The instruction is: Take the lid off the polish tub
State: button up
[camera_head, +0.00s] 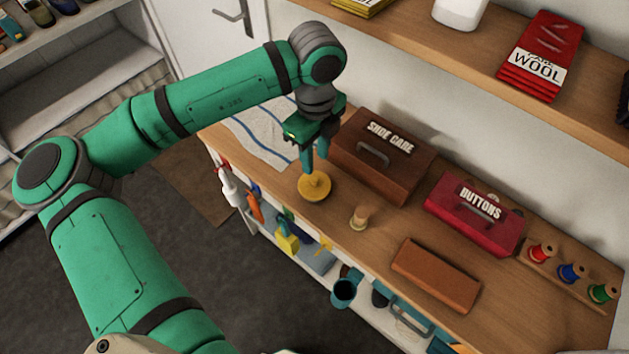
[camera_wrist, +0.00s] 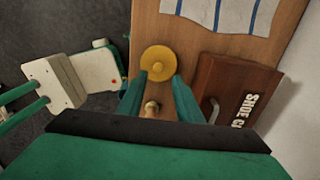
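The polish tub shows as a round yellow lid (camera_head: 314,187) with a small raised centre, on the wooden counter near its left edge. The lid also shows in the wrist view (camera_wrist: 159,61), seen from above, and I cannot make out the tub body beneath it. My gripper (camera_head: 315,164) points down just above the lid in the head view. In the wrist view its two teal fingers (camera_wrist: 159,77) are apart with nothing held between them, their tips near the lid's lower edge. I cannot tell whether they touch it.
A brown shoe care box (camera_head: 352,168) stands close right of the lid. A small wooden piece (camera_head: 359,219) stands nearby. A red buttons box (camera_head: 450,220), a brown block (camera_head: 436,275) and thread spools (camera_head: 571,273) lie farther right. A striped cloth (camera_head: 262,140) lies behind.

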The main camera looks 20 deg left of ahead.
aim_at(315, 179)
jog(key=shift+f, duration=1.55)
notch_tip(315, 179, down, 5)
jog(key=shift+s+r, duration=0.1)
jog(key=shift+s, duration=0.05)
grip_shut()
